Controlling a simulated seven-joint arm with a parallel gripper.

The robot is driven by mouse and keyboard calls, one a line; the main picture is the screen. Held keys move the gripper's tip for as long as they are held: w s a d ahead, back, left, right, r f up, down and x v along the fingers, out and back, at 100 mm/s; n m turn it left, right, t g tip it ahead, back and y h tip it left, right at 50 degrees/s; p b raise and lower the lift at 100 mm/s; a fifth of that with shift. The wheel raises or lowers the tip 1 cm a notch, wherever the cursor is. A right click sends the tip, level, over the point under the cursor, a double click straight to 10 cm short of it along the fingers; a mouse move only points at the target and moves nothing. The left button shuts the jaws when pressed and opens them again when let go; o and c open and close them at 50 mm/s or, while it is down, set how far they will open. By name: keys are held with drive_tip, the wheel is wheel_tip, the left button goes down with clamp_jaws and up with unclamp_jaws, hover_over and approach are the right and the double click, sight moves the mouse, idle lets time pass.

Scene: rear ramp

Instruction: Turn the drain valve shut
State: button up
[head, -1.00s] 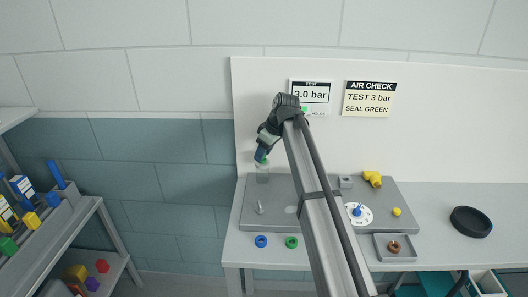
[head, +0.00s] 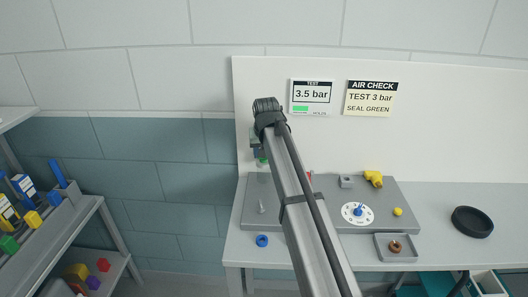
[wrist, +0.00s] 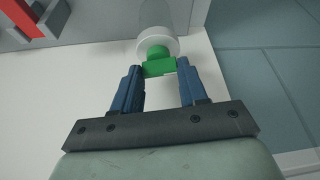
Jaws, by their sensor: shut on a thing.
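A green knob (wrist: 159,62), which appears to be the drain valve, sits at a round white collar (wrist: 158,47) with a clear body beyond it in the wrist view. My gripper (wrist: 161,74) has its blue fingers on both sides of the green knob and is shut on it. How far the knob is turned cannot be told.
The grey plate (head: 249,215) carries a white dial (head: 351,218) and a yellow fitting (head: 373,178). A red bar (wrist: 24,15) lies near the wrist view's corner. A blue ring (head: 262,241) and a tray (head: 382,254) are at the front. The display (head: 312,94) reads 3.5 bar.

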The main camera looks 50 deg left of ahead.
drive_tip(key=shift+m, duration=0.8)
drive_tip(key=shift+t+h, duration=0.3)
drive_tip(key=o, duration=1.1)
drive_tip(key=shift+c, duration=0.2)
drive_tip(key=v, duration=1.4)
drive_tip(key=shift+w, duration=0.1)
